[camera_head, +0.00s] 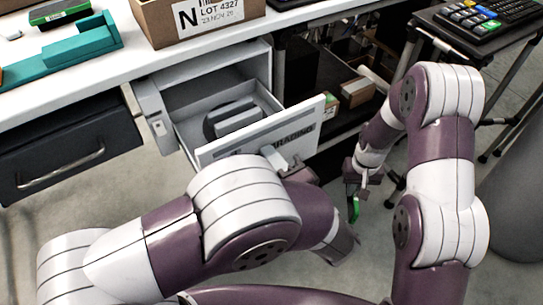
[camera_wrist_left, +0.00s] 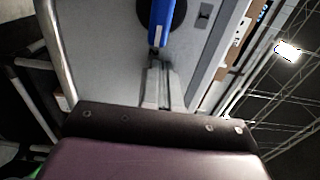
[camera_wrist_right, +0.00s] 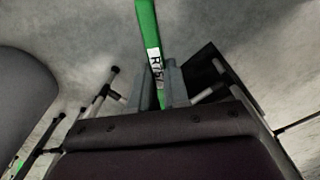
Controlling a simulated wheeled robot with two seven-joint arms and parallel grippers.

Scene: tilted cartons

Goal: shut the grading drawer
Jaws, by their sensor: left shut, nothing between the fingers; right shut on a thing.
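The grading drawer (camera_head: 258,140) stands pulled out of its grey cabinet under the bench. Its front is pale, with lettering ending in "RADING". My left gripper (camera_wrist_left: 163,80) is shut and empty. Its fingertips are close to the lower end of a blue bar (camera_wrist_left: 164,22) on a black disc, against a grey panel. I cannot tell whether they touch. In the head view my left arm covers the lower part of the drawer front. My right gripper (camera_wrist_right: 160,88) is shut on a green strip (camera_wrist_right: 148,25) with a white label, which hangs low right of the drawer (camera_head: 355,209).
A dark round item with a grey block (camera_head: 232,115) lies in the drawer. A dark drawer (camera_head: 70,155) with a metal handle is at the left. A carton (camera_head: 150,22) and a teal holder (camera_head: 65,55) stand on the bench. Small boxes (camera_head: 355,92) sit on a shelf right of the drawer.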

